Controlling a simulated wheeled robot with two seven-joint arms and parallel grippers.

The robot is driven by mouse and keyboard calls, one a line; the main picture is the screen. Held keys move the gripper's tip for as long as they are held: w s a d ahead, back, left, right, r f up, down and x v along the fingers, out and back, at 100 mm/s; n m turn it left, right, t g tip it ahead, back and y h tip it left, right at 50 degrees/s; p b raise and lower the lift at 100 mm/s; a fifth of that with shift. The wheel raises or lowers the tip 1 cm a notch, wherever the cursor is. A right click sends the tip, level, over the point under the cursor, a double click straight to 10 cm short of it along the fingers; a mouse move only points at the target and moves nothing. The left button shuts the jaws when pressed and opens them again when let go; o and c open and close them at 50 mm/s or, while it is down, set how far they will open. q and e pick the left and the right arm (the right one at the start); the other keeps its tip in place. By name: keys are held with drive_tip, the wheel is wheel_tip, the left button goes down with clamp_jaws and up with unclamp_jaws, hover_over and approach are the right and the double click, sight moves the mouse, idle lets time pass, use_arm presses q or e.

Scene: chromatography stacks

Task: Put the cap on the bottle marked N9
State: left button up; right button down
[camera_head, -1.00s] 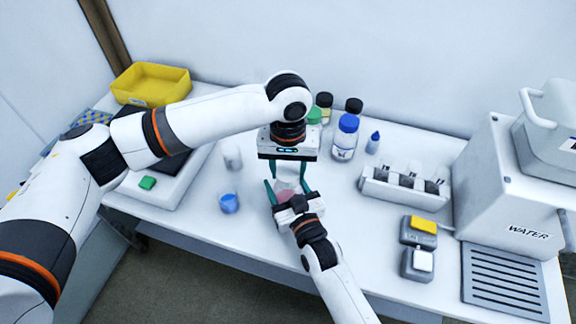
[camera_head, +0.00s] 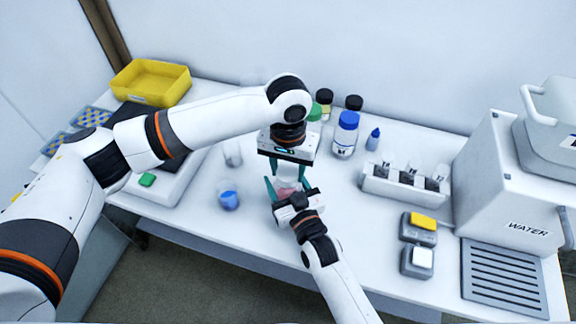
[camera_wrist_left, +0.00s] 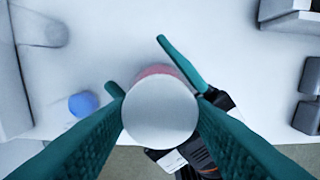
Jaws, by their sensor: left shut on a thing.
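My left gripper (camera_head: 290,176) points down over the front middle of the bench. It is shut on a round white piece, probably the cap (camera_wrist_left: 160,112), seen end-on between its green fingers in the left wrist view. Below it is a container with pinkish contents (camera_head: 286,191), which shows as a pink edge (camera_wrist_left: 158,71) behind the white piece. My right gripper (camera_head: 287,187) comes from the front with a finger on each side of this container. I cannot tell whether its fingers press on it. The white piece hides most of the container, and no N9 mark is readable.
A beaker with blue liquid (camera_head: 229,200) and a clear beaker (camera_head: 233,154) stand to the left. A blue-capped bottle (camera_head: 346,134) and dark-capped bottles stand behind. A vial rack (camera_head: 403,190) and the WATER machine (camera_head: 505,190) are to the right.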

use_arm(q)
drive_tip(key=m, duration=2.5)
drive_tip(key=shift+m, duration=0.4)
drive_tip(key=m, duration=0.4)
drive_tip(key=shift+m, duration=0.4)
drive_tip(key=m, duration=0.4)
drive_tip(key=shift+m, duration=0.4)
drive_tip(key=m, duration=1)
drive_tip(key=shift+m, duration=0.4)
